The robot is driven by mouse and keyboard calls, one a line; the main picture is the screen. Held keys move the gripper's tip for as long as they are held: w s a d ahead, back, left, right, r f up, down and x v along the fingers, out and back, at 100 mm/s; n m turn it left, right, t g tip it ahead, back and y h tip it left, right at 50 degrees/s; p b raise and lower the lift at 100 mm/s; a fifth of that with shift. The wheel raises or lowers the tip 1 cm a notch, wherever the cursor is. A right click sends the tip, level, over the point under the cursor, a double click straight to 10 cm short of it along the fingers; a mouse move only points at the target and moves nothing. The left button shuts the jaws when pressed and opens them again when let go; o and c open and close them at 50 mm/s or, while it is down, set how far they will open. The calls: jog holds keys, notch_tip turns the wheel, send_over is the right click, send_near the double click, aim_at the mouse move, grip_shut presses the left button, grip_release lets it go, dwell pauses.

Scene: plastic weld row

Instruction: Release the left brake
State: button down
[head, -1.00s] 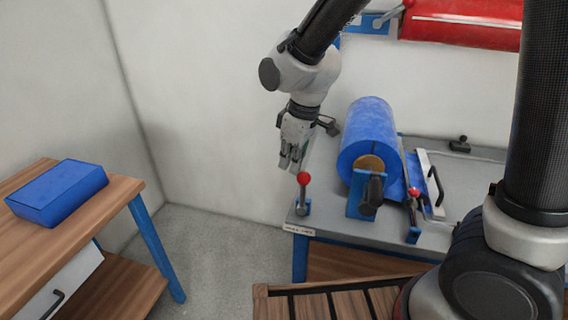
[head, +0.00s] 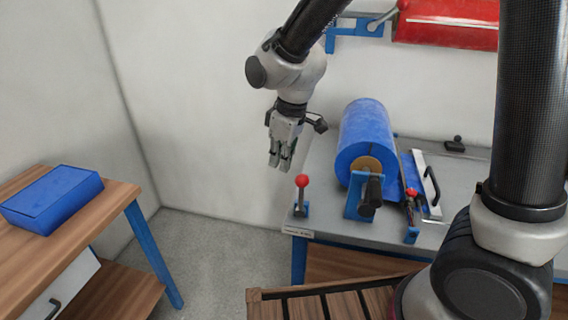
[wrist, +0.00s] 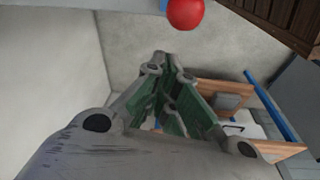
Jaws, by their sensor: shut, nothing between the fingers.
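The left brake is a lever with a red ball knob (head: 302,181) on a short grey stem, upright at the left front corner of the grey bench. The red knob (wrist: 186,13) also shows at the top edge of the wrist view. My gripper (head: 278,166) is above and slightly left of the knob in the head view, pointing down, apart from it. In the wrist view its green-padded fingers (wrist: 170,90) meet at the tips, with nothing held.
A blue film roll (head: 366,140) on a blue stand is right of the lever. A sealing bar with a black handle (head: 432,185) lies further right. A wooden table (head: 112,203) with a blue box (head: 52,196) stands left. A slatted wooden surface (head: 330,303) is in front.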

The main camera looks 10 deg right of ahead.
jog(key=s+d+r, duration=0.1)
jog(key=d+r, duration=0.2)
jog(key=r, duration=0.6)
jog(key=shift+s+d, duration=0.2)
jog(key=shift+s, duration=0.15)
jog(key=s+d+r+m+t, duration=0.1)
jog(key=s+d+m, duration=0.5)
jog(key=d, duration=0.7)
jog(key=s+d+r+m+t+h, duration=0.1)
jog(key=s+d+r+m, duration=0.3)
jog(key=s+d, duration=0.5)
jog(key=d+m+t, duration=0.1)
jog(key=d, duration=0.3)
jog(key=shift+d+m+h, duration=0.3)
jog(key=shift+d+m, duration=0.05)
jog(key=shift+m, duration=0.05)
